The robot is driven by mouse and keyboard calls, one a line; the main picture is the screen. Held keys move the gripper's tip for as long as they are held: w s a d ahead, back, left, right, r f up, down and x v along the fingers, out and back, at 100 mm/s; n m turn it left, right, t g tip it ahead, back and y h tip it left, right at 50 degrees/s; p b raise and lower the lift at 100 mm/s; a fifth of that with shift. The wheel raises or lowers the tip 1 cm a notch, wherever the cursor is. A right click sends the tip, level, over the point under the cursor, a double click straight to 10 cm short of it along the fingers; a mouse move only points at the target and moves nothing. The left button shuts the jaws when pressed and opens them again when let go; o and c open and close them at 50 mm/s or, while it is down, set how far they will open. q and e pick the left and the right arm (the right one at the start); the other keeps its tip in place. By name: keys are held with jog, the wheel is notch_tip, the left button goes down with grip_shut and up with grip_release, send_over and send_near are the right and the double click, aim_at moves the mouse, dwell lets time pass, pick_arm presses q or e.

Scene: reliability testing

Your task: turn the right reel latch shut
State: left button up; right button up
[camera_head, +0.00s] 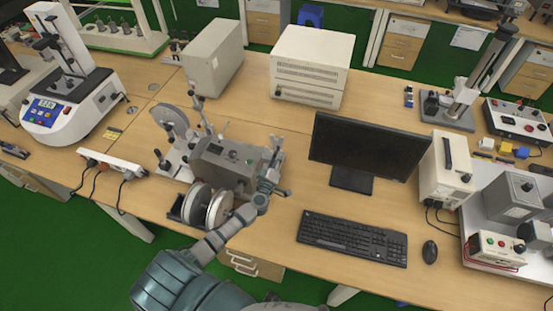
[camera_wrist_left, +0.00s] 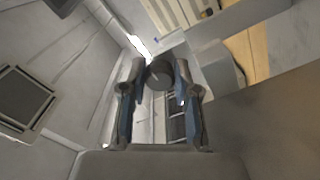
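The reel machine (camera_head: 222,165) is a grey box on the desk with two grey reel discs (camera_head: 218,208) at its front. My left gripper (camera_head: 271,180) is at the right side of this machine, reaching in from below. In the left wrist view its two fingers (camera_wrist_left: 160,72) stand apart, one on each side of a dark round knob (camera_wrist_left: 160,75), which appears to be the right reel latch. The knob lies between the fingertips, with little gap; firm contact cannot be made out. The latch is hard to tell apart from the gripper in the head view. My right gripper is not in view.
A monitor (camera_head: 368,147), keyboard (camera_head: 352,238) and mouse (camera_head: 430,252) are right of the gripper. A power strip (camera_head: 110,163) lies to the left. Two light boxes (camera_head: 312,65) (camera_head: 213,55) stand behind. Bare desk lies between the machine and the monitor.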

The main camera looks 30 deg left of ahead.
pick_arm(q)
grip_shut()
jog(key=shift+a, duration=0.15)
jog(key=shift+s+f+n+p, duration=0.1)
jog(key=shift+n+p, duration=0.15)
jog(key=shift+n, duration=4.25)
jog(key=shift+s+f+n+p, duration=0.1)
jog(key=shift+n+p, duration=0.15)
jog(key=shift+n, duration=4.25)
jog(key=o, duration=0.6)
grip_release()
jog(key=shift+c, duration=0.2)
jog(key=shift+w, duration=0.1)
